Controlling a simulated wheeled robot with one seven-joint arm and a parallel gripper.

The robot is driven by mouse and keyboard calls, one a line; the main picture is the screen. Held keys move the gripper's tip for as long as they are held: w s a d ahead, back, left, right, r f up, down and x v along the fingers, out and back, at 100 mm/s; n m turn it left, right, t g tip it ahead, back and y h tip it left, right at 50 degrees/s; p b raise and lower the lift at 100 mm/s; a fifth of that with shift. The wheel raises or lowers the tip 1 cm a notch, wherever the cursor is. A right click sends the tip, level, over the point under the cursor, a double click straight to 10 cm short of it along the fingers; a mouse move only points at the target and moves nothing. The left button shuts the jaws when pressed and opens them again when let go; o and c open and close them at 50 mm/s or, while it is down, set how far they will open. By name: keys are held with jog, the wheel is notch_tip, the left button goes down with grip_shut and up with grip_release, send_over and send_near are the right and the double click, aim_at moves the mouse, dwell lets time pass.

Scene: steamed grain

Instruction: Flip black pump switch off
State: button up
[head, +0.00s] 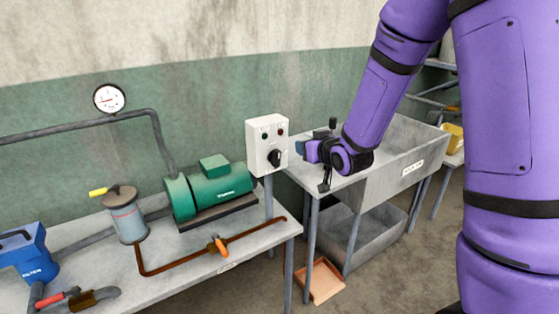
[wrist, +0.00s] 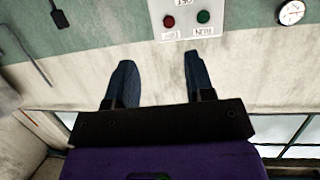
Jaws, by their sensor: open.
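The black pump switch (head: 274,158) is a dark rotary knob on the lower part of a white control box (head: 256,134), which stands on a post. A green and a red light sit above the knob. My gripper (head: 299,147) is just right of the box in the head view, pointing toward it, with its fingers apart. In the wrist view the two dark fingers of my gripper (wrist: 159,58) are spread with nothing between them. The box (wrist: 215,30) shows upside down at the top edge there; the knob is out of that view. No contact with the knob is visible.
A green pump motor (head: 218,190) sits on the left bench, with a canister (head: 127,222) and an orange-handled valve (head: 218,245). A grey sink (head: 380,185) is at right. A gauge (head: 109,98) hangs on the wall. An orange tray (head: 322,281) lies on the floor.

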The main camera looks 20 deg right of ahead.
aim_at(279, 159)
notch_tip(279, 159, down, 10)
jog(key=w+a+t+y, duration=0.1)
jog(key=a+t+y, duration=0.1)
jog(key=t+y, duration=0.1)
jog(key=x, duration=1)
jog(key=shift+w+a, duration=0.2)
jog(key=shift+w, duration=0.15)
jog(key=shift+c, duration=0.5)
grip_shut()
jog(key=shift+n, duration=0.7)
jog(key=shift+o, duration=0.5)
grip_release()
